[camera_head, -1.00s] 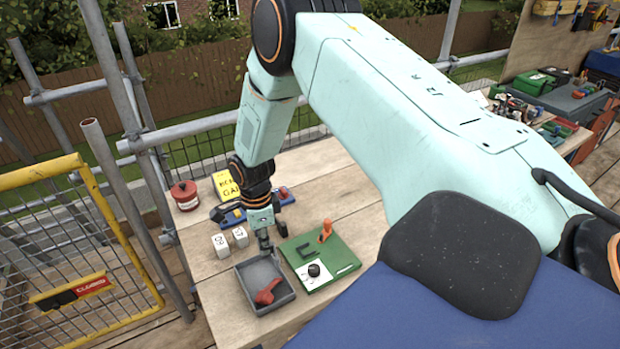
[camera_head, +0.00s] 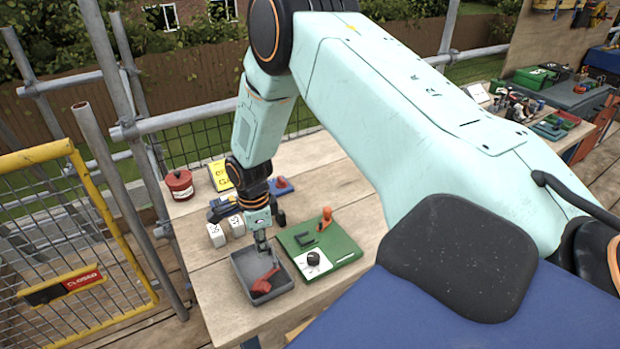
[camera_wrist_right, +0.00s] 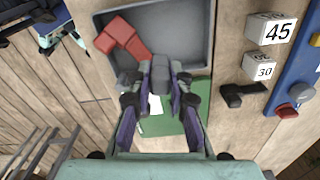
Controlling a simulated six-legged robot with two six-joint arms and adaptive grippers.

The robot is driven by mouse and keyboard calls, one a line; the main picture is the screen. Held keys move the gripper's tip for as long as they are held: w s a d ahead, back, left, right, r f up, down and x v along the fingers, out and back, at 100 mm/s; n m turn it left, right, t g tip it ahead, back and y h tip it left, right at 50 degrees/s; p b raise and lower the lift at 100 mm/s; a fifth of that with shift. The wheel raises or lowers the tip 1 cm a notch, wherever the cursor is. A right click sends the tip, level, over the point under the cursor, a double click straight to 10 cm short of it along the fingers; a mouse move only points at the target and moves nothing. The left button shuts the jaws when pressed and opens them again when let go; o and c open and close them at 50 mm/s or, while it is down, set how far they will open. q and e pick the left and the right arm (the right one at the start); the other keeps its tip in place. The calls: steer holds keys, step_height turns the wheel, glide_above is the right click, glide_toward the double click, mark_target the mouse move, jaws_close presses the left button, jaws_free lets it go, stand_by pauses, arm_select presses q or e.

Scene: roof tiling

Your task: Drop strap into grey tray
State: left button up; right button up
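The grey tray (camera_head: 246,278) sits on the wooden bench with a red angled piece (camera_head: 265,281) in it; in the wrist view the tray (camera_wrist_right: 190,22) and red piece (camera_wrist_right: 122,40) show at the top. My right gripper (camera_head: 262,246) points down over the tray's rear part. In the wrist view, its fingers (camera_wrist_right: 164,78) close around a small dark grey piece (camera_wrist_right: 160,74), which looks like the strap. Fingers hide much of it, and I cannot tell whether it touches the tray floor. My left gripper is not in view.
A green board (camera_head: 345,257) beside the tray carries an orange tool (camera_head: 326,217) and a white card (camera_head: 312,264). Two white numbered blocks (camera_head: 216,236), a yellow pad (camera_head: 219,176) and a red tin (camera_head: 179,184) stand behind. The bench's front edge lies just before the tray.

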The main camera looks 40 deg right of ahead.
steer(key=o, duration=0.5)
steer(key=shift+d+f, duration=0.1)
steer(key=shift+d, duration=0.1)
steer(key=shift+a, duration=0.15)
steer(key=shift+r, duration=6.05)
